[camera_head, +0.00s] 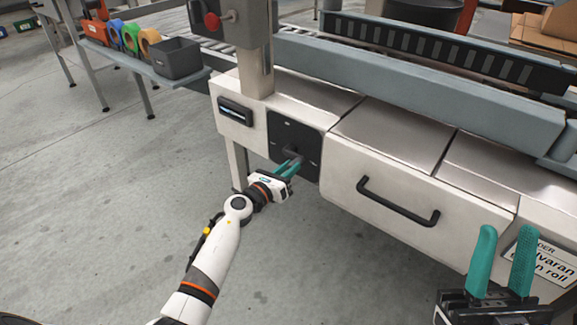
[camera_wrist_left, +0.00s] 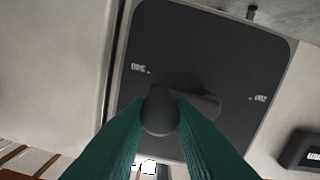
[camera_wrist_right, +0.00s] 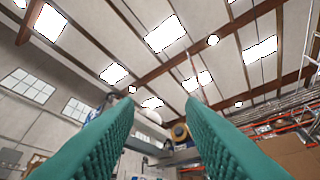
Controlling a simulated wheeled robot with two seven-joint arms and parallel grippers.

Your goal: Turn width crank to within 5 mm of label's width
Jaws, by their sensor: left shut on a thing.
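The width crank (camera_wrist_left: 203,101) is a dark arm with a rounded knob (camera_wrist_left: 160,110), on a black square dial plate (camera_wrist_left: 205,45) with pale number marks. In the head view the plate (camera_head: 309,148) is on the front of the metal cabinet. My left gripper (camera_head: 294,164) is shut on the crank's knob; its green fingers (camera_wrist_left: 160,125) sit on both sides of it. A small display (camera_head: 235,111) is left of the plate; its reading is too small to tell. A label sheet (camera_head: 541,261) with partly cut-off text is at the right. My right gripper (camera_head: 502,262) is open and empty in front of it.
A drawer front with a black handle (camera_head: 398,202) is right of the plate. A red button (camera_head: 212,21) is on a grey box above. A grey bin (camera_head: 177,58) and tape rolls (camera_head: 131,37) stand on a side shelf.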

